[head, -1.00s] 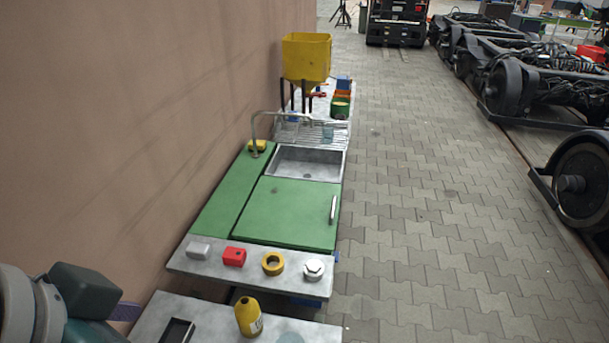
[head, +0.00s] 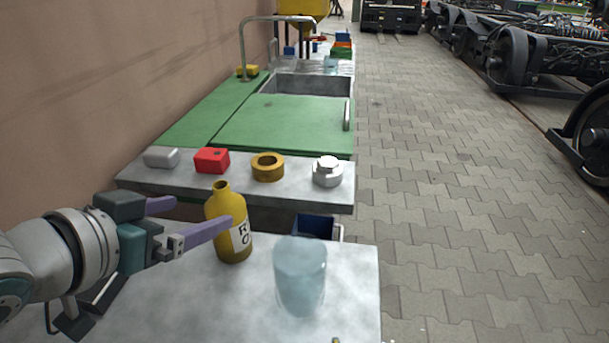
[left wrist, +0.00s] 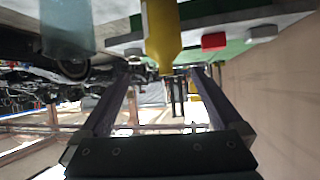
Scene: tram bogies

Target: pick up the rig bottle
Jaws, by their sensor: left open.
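The rig bottle (head: 228,240) is yellow with a narrow neck and a white lettered label. It stands upright on the near grey worktop. My left gripper (head: 203,213) is open with two purple fingers and comes in from the left at the bottle's upper part. In the head view the near finger overlaps the bottle and the far finger ends left of it. In the left wrist view the bottle (left wrist: 162,35) appears upside down, beyond and between the open fingers (left wrist: 163,82). I cannot tell whether they touch it. My right gripper is not in view.
A translucent blue cup (head: 300,275) stands right of the bottle. A grey block (head: 161,157), red block (head: 212,160), yellow ring (head: 267,167) and metal part (head: 327,171) line the shelf behind. A wall (head: 90,90) is at left; paved floor (head: 450,220) is free at right.

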